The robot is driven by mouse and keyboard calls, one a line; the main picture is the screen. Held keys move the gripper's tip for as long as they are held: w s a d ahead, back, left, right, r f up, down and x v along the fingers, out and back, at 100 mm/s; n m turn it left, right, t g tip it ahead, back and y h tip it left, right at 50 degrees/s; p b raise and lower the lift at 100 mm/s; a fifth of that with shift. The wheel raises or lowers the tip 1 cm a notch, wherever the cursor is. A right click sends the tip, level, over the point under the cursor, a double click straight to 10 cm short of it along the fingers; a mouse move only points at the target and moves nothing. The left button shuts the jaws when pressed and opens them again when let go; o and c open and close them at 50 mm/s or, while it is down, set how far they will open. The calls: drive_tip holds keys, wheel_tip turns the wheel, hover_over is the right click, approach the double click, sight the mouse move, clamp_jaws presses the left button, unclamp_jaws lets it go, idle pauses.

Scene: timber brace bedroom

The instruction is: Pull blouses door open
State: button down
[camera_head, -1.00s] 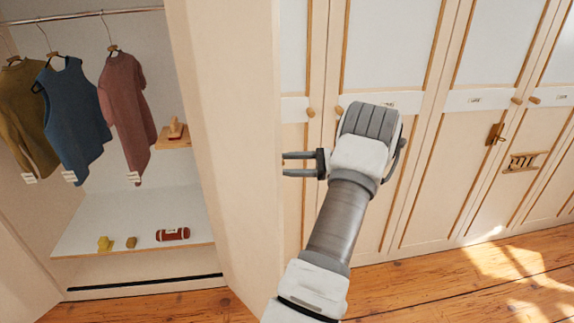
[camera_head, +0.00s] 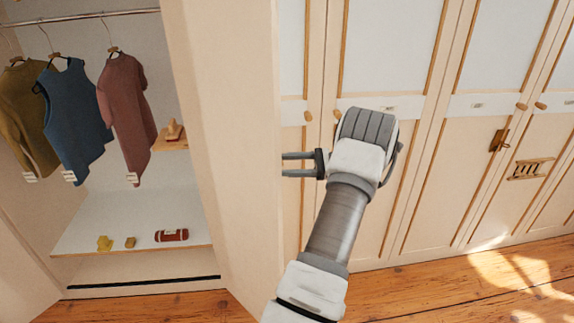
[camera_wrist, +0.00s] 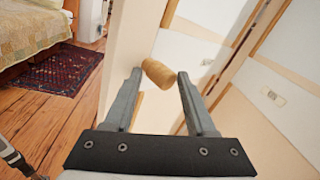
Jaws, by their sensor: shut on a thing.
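A tall cream door panel (camera_head: 235,150) stands swung out beside an open wardrobe compartment (camera_head: 140,228) on the left, where several tops hang. My gripper (camera_head: 284,164) reaches leftward to the far side of this panel, and its fingertips meet the panel's edge in the head view. In the wrist view, my gripper (camera_wrist: 160,75) has its two fingers on either side of a round wooden knob (camera_wrist: 161,73), shut on it. The knob sits by the cream panel (camera_wrist: 133,40). The head view hides the held knob behind the panel.
Closed cream doors (camera_head: 395,60) with wooden knobs and small tags, too small to read, line the right. Wooden floor (camera_head: 470,290) is clear in front. A rug (camera_wrist: 50,68) and a bed (camera_wrist: 30,40) show in the wrist view.

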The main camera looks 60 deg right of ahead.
drive_tip(key=shift+w+r, duration=0.3)
drive_tip(key=shift+w, duration=0.55)
drive_tip(key=c, duration=0.6)
unclamp_jaws()
drive_tip(key=shift+w+f, duration=0.1)
drive_tip(key=shift+w, duration=0.15)
drive_tip(key=v, duration=1.8)
drive_tip(key=shift+s+a, duration=0.25)
drive_tip(key=shift+a, duration=0.1)
